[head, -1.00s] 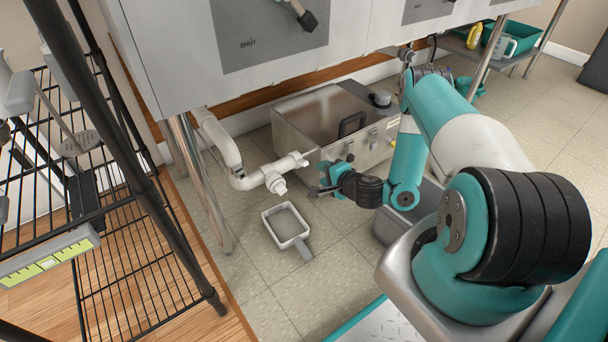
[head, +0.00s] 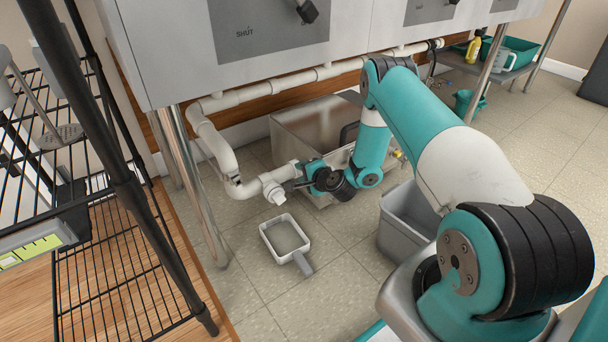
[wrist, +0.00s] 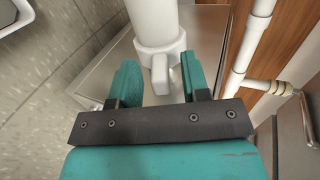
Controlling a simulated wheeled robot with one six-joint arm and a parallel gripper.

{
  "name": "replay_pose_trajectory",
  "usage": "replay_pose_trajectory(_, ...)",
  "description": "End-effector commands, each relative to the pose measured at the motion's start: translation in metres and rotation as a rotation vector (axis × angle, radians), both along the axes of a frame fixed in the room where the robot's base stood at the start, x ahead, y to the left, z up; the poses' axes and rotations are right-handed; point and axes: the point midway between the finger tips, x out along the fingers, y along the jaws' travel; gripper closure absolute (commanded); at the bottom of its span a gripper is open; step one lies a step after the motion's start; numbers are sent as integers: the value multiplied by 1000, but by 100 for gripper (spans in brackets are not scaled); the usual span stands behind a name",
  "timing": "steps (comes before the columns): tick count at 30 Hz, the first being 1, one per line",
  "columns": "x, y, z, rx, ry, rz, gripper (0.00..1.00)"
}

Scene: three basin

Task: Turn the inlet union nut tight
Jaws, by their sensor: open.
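The inlet union nut (wrist: 160,52) is a white collar with a wing, at the end of a white pipe (wrist: 153,15) in the wrist view. My gripper (wrist: 160,78) has its teal fingers apart, one on each side of the wing, with a gap visible on both sides. In the head view my gripper (head: 291,184) is at the right end of the low white pipe (head: 248,188), by the front left of the steel box (head: 300,135). My gripper and wrist hide most of the nut there.
A shallow white tray (head: 269,244) with a handle lies on the floor below the pipe end. A grey bin (head: 392,228) stands to the right, beside my arm. A steel leg (head: 197,190) and a black wire rack (head: 125,185) stand to the left.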

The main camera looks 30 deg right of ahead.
Motion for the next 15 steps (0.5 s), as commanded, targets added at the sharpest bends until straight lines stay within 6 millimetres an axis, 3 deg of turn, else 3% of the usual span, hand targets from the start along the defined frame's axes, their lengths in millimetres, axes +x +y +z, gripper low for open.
replay_pose_trajectory(3,0,0,0,0,0,0,60)
replay_pose_trajectory(8,0,0,0,0,0,0,96)
replay_pose_trajectory(9,0,0,0,0,0,0,100)
replay_pose_trajectory(15,0,1,5,-1,16,4,100)
